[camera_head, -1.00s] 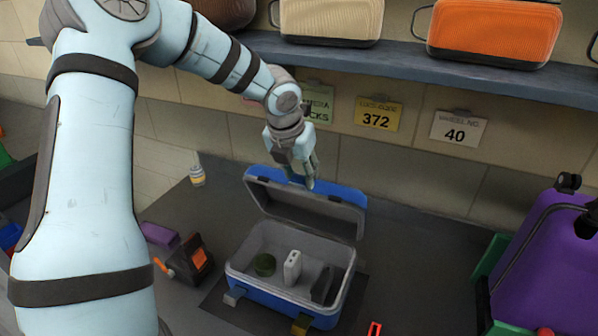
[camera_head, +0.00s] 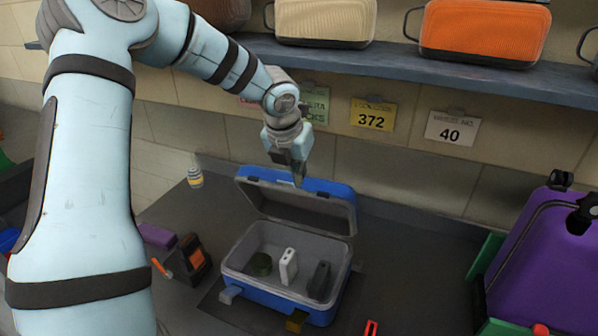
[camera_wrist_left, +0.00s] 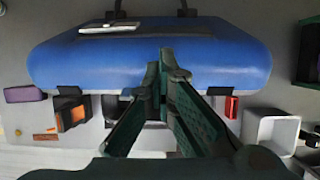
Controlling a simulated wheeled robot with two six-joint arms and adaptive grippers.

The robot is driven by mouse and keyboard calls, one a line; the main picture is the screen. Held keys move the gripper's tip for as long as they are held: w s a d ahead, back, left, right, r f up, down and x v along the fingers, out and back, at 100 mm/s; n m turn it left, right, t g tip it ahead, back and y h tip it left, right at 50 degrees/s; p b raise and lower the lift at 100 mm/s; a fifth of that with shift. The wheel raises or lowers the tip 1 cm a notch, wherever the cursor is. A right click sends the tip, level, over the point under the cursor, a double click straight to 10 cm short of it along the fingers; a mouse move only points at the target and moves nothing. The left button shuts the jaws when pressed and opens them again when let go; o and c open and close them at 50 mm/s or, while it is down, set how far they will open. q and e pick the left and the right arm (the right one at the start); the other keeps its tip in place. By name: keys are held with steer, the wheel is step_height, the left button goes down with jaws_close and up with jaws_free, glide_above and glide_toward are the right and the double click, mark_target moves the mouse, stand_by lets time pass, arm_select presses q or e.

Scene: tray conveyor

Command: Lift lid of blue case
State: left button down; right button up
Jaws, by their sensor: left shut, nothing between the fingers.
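The blue case (camera_head: 275,298) sits on the dark counter with its lid (camera_head: 310,188) raised, tilted back at the rear. Inside its grey interior are a round dark green item (camera_head: 261,264), a white item (camera_head: 289,266) and a dark item (camera_head: 319,280). My left gripper (camera_head: 299,180) is at the top rear edge of the lid. In the left wrist view the gripper (camera_wrist_left: 167,60) is shut and empty, with its fingertips over the blue outer face of the lid (camera_wrist_left: 220,60). Whether the tips touch the lid is unclear. My right gripper is not in view.
An orange-and-black device (camera_head: 192,258) and a purple block (camera_head: 157,236) lie left of the case. A small bottle (camera_head: 195,177) stands behind them. A purple suitcase (camera_head: 545,265) stands at right. A shelf (camera_head: 400,65) with cases hangs above. Counter right of the case is mostly clear.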

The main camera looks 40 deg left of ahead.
arm_select(q)
steer(key=shift+s+f, duration=0.1)
steer(key=shift+f, duration=0.05)
stand_by(0.5)
steer(key=c, duration=1.9)
jaws_free()
steer(key=shift+a, duration=0.1)
steer(key=o, duration=0.8)
steer(key=shift+a+f, duration=0.15)
steer(key=shift+a, duration=0.25)
steer(key=shift+d, duration=0.15)
